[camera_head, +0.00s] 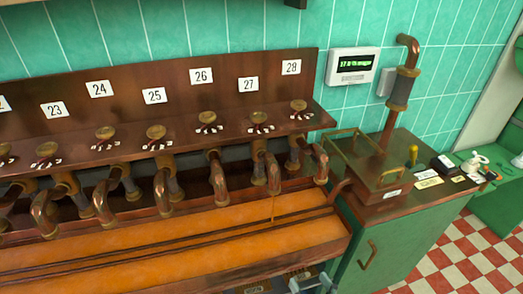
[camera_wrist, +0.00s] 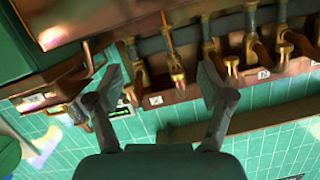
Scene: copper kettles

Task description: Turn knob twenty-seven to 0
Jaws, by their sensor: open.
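Knob twenty-seven (camera_head: 256,118) is a round brass knob on the copper ledge, below the white label 27 (camera_head: 248,84). A small red-and-white dial plate lies under it; its setting is too small to read. The copper spout below it (camera_head: 273,180) has a thin orange stream (camera_head: 273,208) falling into the trough. My gripper (camera_wrist: 161,78) is open and empty in the wrist view, its two dark fingers spread wide. That view is upside down, with the pipes and an orange stream (camera_wrist: 167,28) beyond the fingers. No contact with a knob shows.
Knobs twenty-six (camera_head: 208,117) and twenty-eight (camera_head: 299,106) stand close on either side. Bent copper spouts crowd below the ledge, over an orange trough (camera_head: 150,236). A green cabinet (camera_head: 385,245) with a copper pipe (camera_head: 400,88) stands at right. A display (camera_head: 352,65) hangs on the tiled wall.

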